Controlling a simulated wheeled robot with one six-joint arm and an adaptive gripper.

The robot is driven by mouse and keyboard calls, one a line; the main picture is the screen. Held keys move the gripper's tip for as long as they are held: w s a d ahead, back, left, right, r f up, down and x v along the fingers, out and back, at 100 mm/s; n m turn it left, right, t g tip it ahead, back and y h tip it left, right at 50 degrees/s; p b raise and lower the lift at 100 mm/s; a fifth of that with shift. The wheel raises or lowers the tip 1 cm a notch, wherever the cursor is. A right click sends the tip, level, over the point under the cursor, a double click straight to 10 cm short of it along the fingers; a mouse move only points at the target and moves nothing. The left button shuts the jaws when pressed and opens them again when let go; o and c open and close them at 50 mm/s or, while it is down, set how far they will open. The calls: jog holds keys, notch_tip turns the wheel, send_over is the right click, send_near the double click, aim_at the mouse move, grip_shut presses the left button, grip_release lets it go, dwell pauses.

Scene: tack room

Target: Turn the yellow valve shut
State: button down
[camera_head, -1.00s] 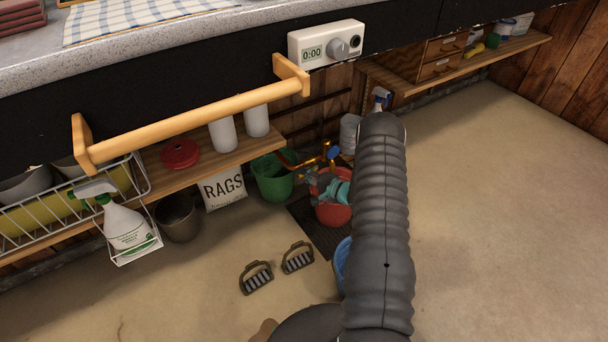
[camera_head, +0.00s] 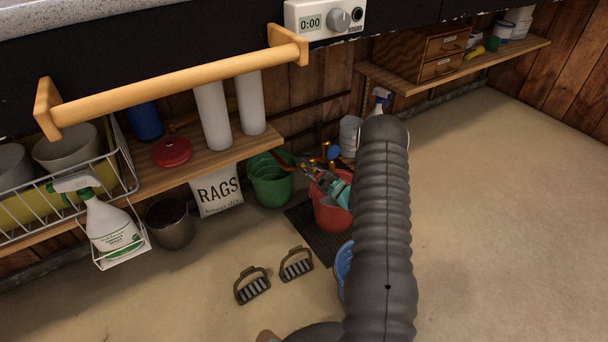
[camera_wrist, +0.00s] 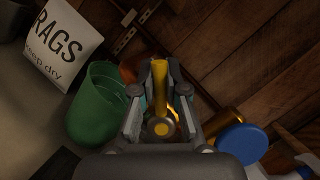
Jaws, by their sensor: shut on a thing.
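The yellow valve handle (camera_wrist: 159,82) is a bar standing between the two fingers of my gripper (camera_wrist: 160,72) in the wrist view. The gripper is shut on it, with one finger on each side. A round metal hub (camera_wrist: 161,127) with a yellow centre shows at the near end of the handle. In the head view my gripper (camera_head: 312,169) reaches low to the wall pipes, above the red bucket. The handle is too small and covered there to make out clearly.
A blue round knob (camera_wrist: 243,145) sits right of the valve. A green bucket (camera_wrist: 96,105) and a rags bag (camera_wrist: 62,42) stand to the left. A red bucket (camera_head: 333,213) is below my gripper. Stirrups (camera_head: 252,285) lie on the floor. Open floor (camera_head: 490,220) is at right.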

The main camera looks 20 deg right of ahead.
jog(key=m, duration=0.2)
jog(key=d+m+t+h+b, duration=0.1)
jog(key=m, duration=0.1)
jog(key=r+m+t, duration=0.1)
jog(key=shift+w+d+m, duration=0.15)
jog(key=shift+d+m, duration=0.15)
jog(key=shift+m, duration=0.1)
jog(key=shift+w+d+r+m+t+h+b, duration=0.1)
jog(key=shift+d+m+t+h+b, duration=0.25)
jog(key=shift+m, duration=0.5)
jog(key=shift+d+r+m+t+h, duration=0.1)
jog(key=shift+d+m+t+h, duration=0.1)
jog(key=shift+m+h, duration=0.5)
jog(key=shift+w+d+m+t+h+b, duration=0.1)
jog(key=shift+d+m+t+h+b, duration=0.15)
jog(key=shift+m, duration=0.8)
jog(key=c, duration=1.2)
grip_release()
jog(key=shift+v, duration=3.8)
